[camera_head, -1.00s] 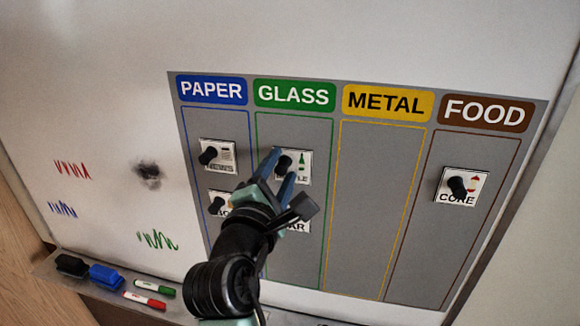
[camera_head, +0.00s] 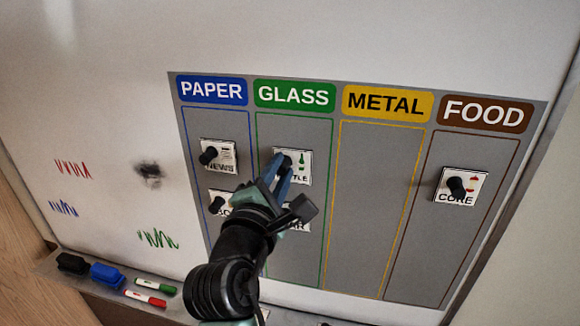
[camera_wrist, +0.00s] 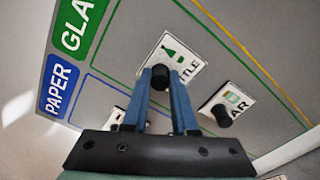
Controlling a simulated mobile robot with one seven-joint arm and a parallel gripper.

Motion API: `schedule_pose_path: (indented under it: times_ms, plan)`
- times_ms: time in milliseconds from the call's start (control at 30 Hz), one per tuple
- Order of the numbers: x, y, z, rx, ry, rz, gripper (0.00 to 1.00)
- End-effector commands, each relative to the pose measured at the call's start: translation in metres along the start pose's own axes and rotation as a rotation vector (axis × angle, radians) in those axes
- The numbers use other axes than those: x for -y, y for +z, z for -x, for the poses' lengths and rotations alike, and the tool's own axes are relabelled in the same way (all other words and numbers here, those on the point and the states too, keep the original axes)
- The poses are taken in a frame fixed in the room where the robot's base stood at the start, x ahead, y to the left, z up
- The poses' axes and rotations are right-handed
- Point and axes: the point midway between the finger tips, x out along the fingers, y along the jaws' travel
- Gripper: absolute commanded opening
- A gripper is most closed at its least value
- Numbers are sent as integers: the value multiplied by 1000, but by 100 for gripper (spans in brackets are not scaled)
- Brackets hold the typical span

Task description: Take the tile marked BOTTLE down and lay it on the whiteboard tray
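The BOTTLE tile (camera_head: 302,163) is a white square with a green bottle picture and a dark knob, flat on the GLASS column. It also shows in the wrist view (camera_wrist: 188,67). My gripper (camera_head: 282,161) is at this tile, covering part of its lettering in the head view. In the wrist view, my gripper's two blue fingers (camera_wrist: 161,76) stand close against both sides of the knob, shut on it. The whiteboard tray (camera_head: 46,266) is a grey ledge along the board's lower edge, partly hidden by my arm.
A tile ending in AR (camera_wrist: 230,105) sits just below the BOTTLE tile. The NEWS tile (camera_head: 226,150) and another, partly hidden tile are to the left; the CORE tile (camera_head: 466,194) is at right. A black eraser-like item (camera_head: 72,263), a blue one (camera_head: 106,275) and markers (camera_head: 150,286) occupy the tray's left.

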Motion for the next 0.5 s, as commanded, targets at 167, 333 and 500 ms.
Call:
schedule_pose_path:
  times_ms: [167, 333, 500]
  plan:
    - [0, 0, 0, 0, 0, 0, 0]
    - [0, 0, 0, 0, -1, 0, 0]
    - [0, 0, 0, 0, 0, 0, 0]
